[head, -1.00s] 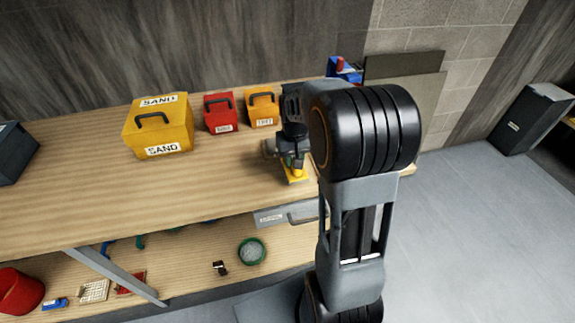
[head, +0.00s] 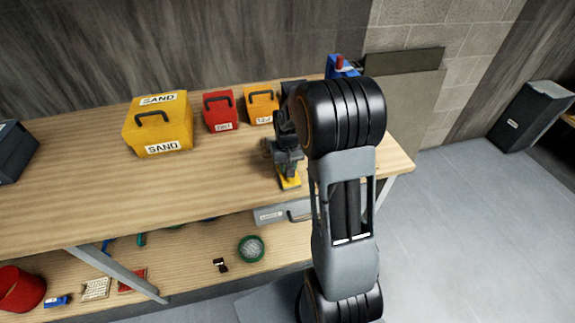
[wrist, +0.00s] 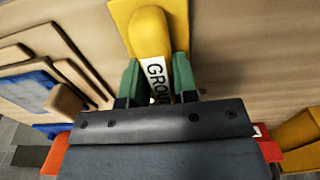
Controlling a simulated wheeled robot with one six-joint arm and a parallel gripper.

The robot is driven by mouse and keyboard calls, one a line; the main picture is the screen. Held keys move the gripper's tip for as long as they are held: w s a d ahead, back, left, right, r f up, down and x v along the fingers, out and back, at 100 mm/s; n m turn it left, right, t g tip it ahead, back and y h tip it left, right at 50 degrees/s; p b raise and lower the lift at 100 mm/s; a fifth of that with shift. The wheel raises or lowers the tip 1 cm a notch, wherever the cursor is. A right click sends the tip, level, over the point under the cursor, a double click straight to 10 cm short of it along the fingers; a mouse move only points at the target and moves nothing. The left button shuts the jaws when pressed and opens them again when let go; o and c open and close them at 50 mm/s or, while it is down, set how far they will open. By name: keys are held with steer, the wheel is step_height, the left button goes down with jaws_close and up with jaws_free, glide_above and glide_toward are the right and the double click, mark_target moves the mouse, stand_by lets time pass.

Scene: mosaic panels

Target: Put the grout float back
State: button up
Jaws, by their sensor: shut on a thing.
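The grout float is yellow, with a flat plate and a raised handle carrying a white label that reads "GROU" before it is cut off. In the wrist view the grout float (wrist: 150,32) sits between the green fingertips of my gripper (wrist: 157,82), which is shut on it. In the head view my gripper (head: 288,162) points down near the workbench's front edge. The yellow plate of the float (head: 290,183) shows just below it. I cannot tell whether the plate touches the bench top. My arm hides the bench behind it.
On the workbench (head: 80,190) stand a yellow sand box (head: 158,128), a red box (head: 220,111) and an orange box (head: 261,106). A blue item (head: 342,68) is at the back right. Stacked boards (wrist: 38,62) show at the wrist view's left. The bench middle is clear.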

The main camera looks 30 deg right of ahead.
steer(key=shift+f, duration=0.2)
steer(key=o, duration=1)
steer(key=shift+c, duration=0.2)
step_height(320, 180, up, 12)
steer(key=f, duration=0.1)
steer(key=s+a+r+n+t, duration=0.1)
steer(key=s+a, duration=0.3)
steer(key=s, duration=0.4)
steer(key=s+a+r+n+t, duration=0.1)
steer(key=s+a+r+t, duration=0.2)
steer(key=s+a, duration=0.2)
steer(key=s, duration=0.3)
steer(key=shift+a+b, duration=0.2)
steer(key=shift+b, duration=0.1)
